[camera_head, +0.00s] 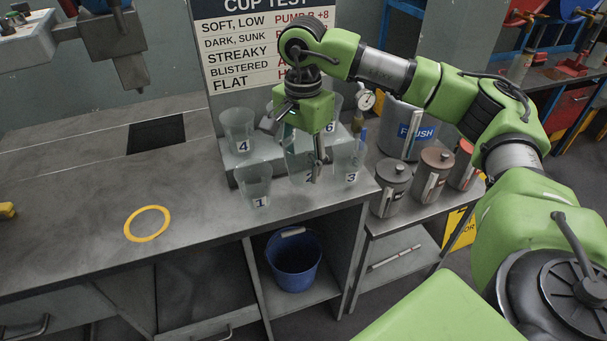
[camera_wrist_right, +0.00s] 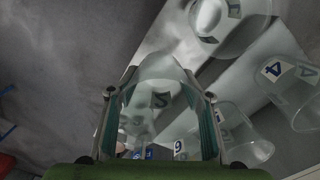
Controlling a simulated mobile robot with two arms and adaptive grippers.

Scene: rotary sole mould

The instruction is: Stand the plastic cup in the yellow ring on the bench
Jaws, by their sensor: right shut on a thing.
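My right gripper (camera_head: 304,160) reaches down over the rack of cups and is shut on the clear plastic cup labelled 2 (camera_head: 298,166). In the right wrist view this cup (camera_wrist_right: 158,98) sits between the two fingers (camera_wrist_right: 160,112). The cup is between cup 1 and cup 3 in the front row; I cannot tell whether it is lifted off its support. The yellow ring (camera_head: 147,224) lies flat on the bench (camera_head: 80,245) to the left, with nothing in it. My left gripper is not in view.
Cup 1 (camera_head: 254,185), cup 3 (camera_head: 350,160) and cup 4 (camera_head: 238,128) stand close around; cup 6 (camera_head: 333,113) is partly hidden behind. Lidded pots (camera_head: 391,187) stand to the right. A blue bucket (camera_head: 293,262) is on the shelf below. The bench around the ring is clear.

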